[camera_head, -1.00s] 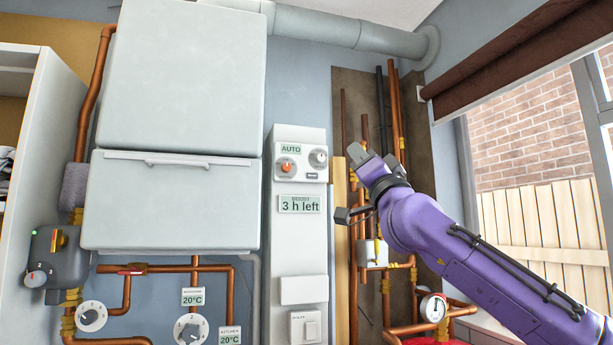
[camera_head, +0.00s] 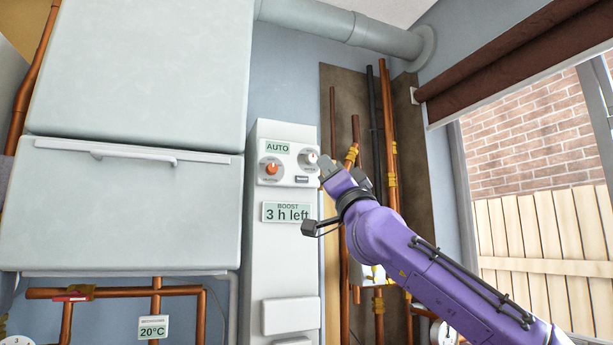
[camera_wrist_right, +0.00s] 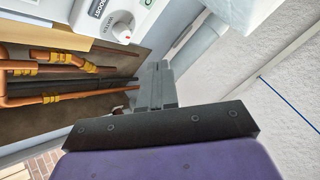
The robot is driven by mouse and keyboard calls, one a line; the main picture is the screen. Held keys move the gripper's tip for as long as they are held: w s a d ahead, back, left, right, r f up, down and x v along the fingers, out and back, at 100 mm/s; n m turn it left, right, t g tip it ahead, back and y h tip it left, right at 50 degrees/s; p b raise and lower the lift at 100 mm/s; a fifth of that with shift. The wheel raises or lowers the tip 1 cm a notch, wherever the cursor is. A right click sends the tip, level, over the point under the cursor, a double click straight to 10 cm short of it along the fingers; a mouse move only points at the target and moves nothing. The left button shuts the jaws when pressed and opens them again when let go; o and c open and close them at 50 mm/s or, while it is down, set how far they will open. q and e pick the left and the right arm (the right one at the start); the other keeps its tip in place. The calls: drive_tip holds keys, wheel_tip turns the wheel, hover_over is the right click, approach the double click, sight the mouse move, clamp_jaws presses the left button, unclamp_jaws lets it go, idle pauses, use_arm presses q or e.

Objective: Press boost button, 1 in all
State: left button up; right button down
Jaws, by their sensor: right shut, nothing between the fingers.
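A white control panel (camera_head: 285,235) stands upright on the wall. Its small dark boost button (camera_head: 302,180) sits below a white water knob (camera_head: 308,157); the button, lettered BOOST, also shows at the top of the right wrist view (camera_wrist_right: 97,8). The display (camera_head: 286,212) reads "BOOST 3 h left". My right gripper (camera_head: 327,166) is shut and empty, at the panel's right edge, just right of the button and knob in the picture. In the right wrist view its fingers (camera_wrist_right: 158,75) point past the panel, and I see no contact with the button. My left gripper is out of view.
An orange-marked knob (camera_head: 271,169) sits left of the water knob, under an AUTO label (camera_head: 277,147). Copper pipes (camera_head: 390,150) run right of the panel, behind my right arm. A large grey boiler (camera_head: 120,200) fills the left. A window is at right.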

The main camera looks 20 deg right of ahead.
sight(302, 179)
drive_tip(key=w+p, duration=0.1)
drive_tip(key=w, duration=0.2)
drive_tip(key=w+p, duration=0.1)
drive_tip(key=w, duration=0.2)
drive_tip(key=w+p, duration=0.1)
drive_tip(key=w, duration=0.3)
drive_tip(key=shift+d+f+p, duration=0.25)
drive_tip(key=shift+f+p, duration=0.15)
drive_tip(key=shift+s+d, duration=0.25)
drive_tip(key=shift+r, duration=0.1)
drive_tip(key=shift+w+a, duration=0.1)
drive_tip(key=shift+a, duration=0.05)
idle(0.8)
drive_tip(key=shift+w+p, duration=0.4)
